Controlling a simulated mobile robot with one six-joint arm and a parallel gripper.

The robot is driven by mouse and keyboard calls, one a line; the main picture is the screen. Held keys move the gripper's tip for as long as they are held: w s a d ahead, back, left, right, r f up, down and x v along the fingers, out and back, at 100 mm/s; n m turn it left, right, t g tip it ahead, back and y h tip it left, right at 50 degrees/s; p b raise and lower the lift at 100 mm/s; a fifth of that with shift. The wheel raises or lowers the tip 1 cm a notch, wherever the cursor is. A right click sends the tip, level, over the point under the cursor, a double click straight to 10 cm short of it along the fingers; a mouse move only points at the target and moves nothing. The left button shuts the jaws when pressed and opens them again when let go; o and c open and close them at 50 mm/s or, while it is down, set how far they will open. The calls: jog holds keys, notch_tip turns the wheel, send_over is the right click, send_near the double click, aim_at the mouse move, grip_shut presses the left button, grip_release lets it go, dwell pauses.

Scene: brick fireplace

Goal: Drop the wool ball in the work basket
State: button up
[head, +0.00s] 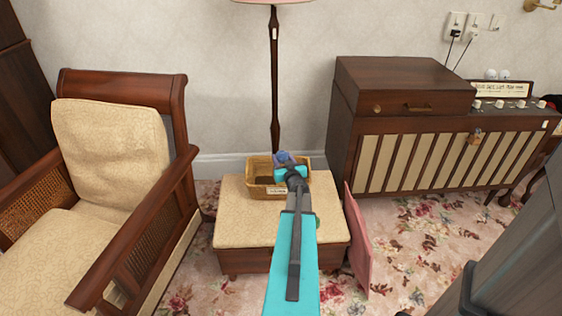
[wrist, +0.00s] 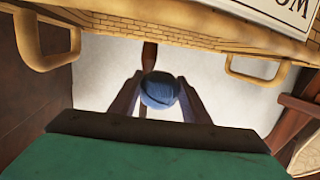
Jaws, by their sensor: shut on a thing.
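The blue wool ball (head: 283,157) is between the fingers of my gripper (head: 286,162). In the wrist view the wool ball (wrist: 160,88) sits between the two dark fingers of my gripper (wrist: 158,96), which are shut on it. The work basket (head: 255,188) is a tan wicker basket with a white label on its front, standing on the cream-topped footstool. In the head view the ball and gripper overlap the basket's right rear part. In the wrist view the basket (wrist: 130,27) fills the top, with two loop handles. The ball's exact height over the basket is unclear.
The footstool (head: 235,218) has a padded top. A wooden armchair (head: 108,150) stands on the left. A lamp pole (head: 274,80) rises behind the basket. A dark cabinet (head: 345,125) stands at right, with a pink panel (head: 358,245) beside the stool. Floral carpet (head: 420,235) lies in front.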

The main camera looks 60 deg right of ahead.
jog(key=shift+f+b, duration=0.6)
jog(key=shift+f, duration=0.1)
jog(key=o, duration=1.1)
jog(key=shift+a, duration=0.1)
jog(key=p+v, duration=0.2)
jog(key=v, duration=1.1)
jog(key=shift+s+a, duration=0.25)
